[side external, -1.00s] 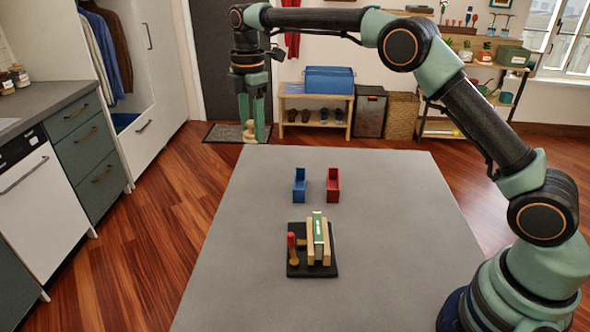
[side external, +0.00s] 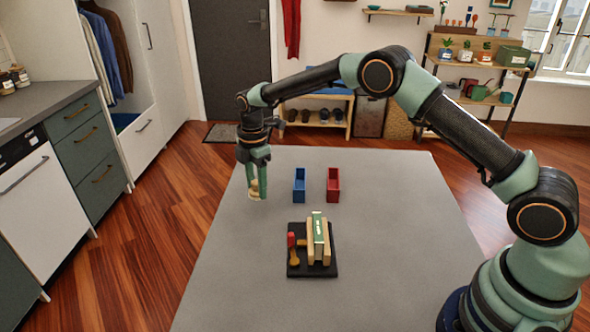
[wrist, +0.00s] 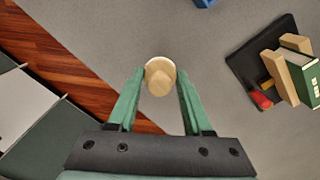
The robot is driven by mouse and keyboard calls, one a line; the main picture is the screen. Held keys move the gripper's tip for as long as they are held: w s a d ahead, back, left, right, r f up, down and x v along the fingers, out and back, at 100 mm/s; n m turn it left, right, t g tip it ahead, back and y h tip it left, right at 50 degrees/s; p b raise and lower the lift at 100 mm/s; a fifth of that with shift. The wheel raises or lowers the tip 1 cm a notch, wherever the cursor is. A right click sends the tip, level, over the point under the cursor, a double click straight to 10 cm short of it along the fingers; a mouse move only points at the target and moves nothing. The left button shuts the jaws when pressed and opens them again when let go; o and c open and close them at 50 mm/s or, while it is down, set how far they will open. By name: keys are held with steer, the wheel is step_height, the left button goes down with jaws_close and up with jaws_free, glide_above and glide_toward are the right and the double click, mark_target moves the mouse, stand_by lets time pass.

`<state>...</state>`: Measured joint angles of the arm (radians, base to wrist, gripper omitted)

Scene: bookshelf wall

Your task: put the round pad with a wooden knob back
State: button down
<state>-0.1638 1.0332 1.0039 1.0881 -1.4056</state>
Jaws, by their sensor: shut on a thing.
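The round pad with a wooden knob (side external: 255,190) is a small pale wooden piece held between the fingertips of my gripper (side external: 258,180). In the wrist view its round top (wrist: 160,75) shows between the two green fingers (wrist: 160,92). My gripper is shut on it and points down, at the left side of the grey table, left of the blue box. The pad's underside is hard to make out. A black tray (side external: 325,270) stands on the table, to the right and nearer the camera. It holds a green book between wooden blocks and a red-topped wooden tool.
A blue open box (side external: 299,186) and a red open box (side external: 333,186) stand side by side near the table's far end. The green book (side external: 319,234) rises above the tray. The table (side external: 235,290) is otherwise bare, with its left edge close to my gripper.

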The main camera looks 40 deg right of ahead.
mark_target(257, 190)
steer(key=shift+f, duration=2)
steer(key=shift+f, duration=0.1)
steer(key=shift+c, duration=1.6)
jaws_free()
